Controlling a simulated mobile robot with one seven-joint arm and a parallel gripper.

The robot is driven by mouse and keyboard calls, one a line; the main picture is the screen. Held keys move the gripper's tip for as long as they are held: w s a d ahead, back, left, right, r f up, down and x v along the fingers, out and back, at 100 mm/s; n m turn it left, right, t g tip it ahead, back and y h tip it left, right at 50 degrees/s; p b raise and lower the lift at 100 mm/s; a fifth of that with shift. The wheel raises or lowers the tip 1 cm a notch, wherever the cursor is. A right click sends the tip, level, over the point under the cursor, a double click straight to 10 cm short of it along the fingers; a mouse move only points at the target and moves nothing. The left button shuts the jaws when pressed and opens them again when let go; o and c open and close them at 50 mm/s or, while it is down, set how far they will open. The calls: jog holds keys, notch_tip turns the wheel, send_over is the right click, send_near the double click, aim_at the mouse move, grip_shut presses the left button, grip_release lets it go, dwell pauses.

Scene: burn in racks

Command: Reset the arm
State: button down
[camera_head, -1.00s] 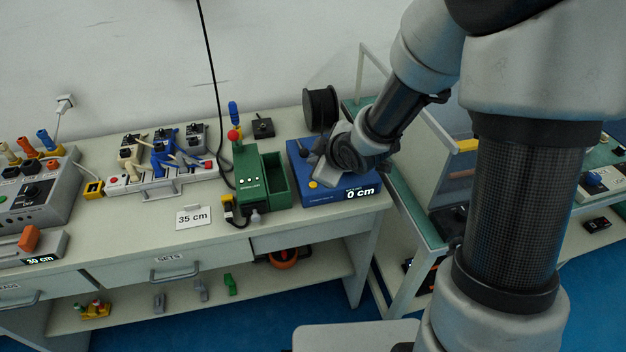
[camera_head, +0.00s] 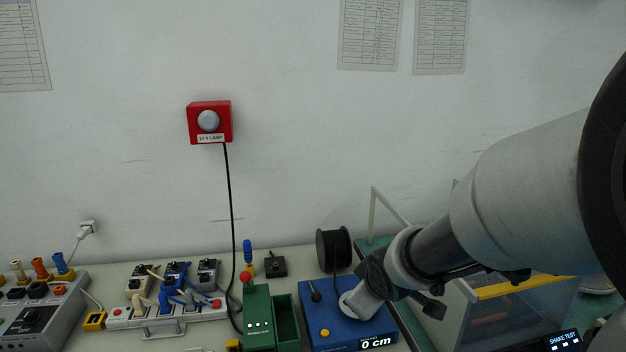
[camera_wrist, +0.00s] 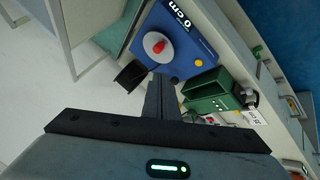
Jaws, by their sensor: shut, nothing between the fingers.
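My gripper (camera_wrist: 162,100) shows in the wrist view as two dark fingers held together, with nothing between them. The fingers point over the bench toward the gap between a blue box and a green unit. In the head view my arm comes in from the right and its end is in front of the blue box (camera_head: 325,312), hiding part of it. The blue box has a yellow button and a "0 cm" display; in the wrist view it (camera_wrist: 180,65) carries a pale disc with a red centre. I cannot tell the fingers apart in the head view.
A green unit (camera_head: 258,315) with an open bin stands left of the blue box. A black spool (camera_head: 334,249) is behind it. Further left are a rack of connectors (camera_head: 170,315) and a grey panel (camera_head: 40,318). A red lamp (camera_head: 209,122) hangs on the wall. A cart stands right.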

jog(key=s+d+r+m+g, duration=0.15)
jog(key=s+r+m, duration=0.35)
jog(key=s, duration=0.6)
jog(key=s+d+r+m+g, duration=0.15)
jog(key=s+r+m, duration=0.3)
jog(key=s, duration=0.65)
notch_tip(320, 180, up, 12)
jog(key=p, duration=1.2)
jog(key=shift+w+r, duration=0.25)
jog(key=shift+w, duration=0.05)
jog(key=c, duration=2.5)
grip_release()
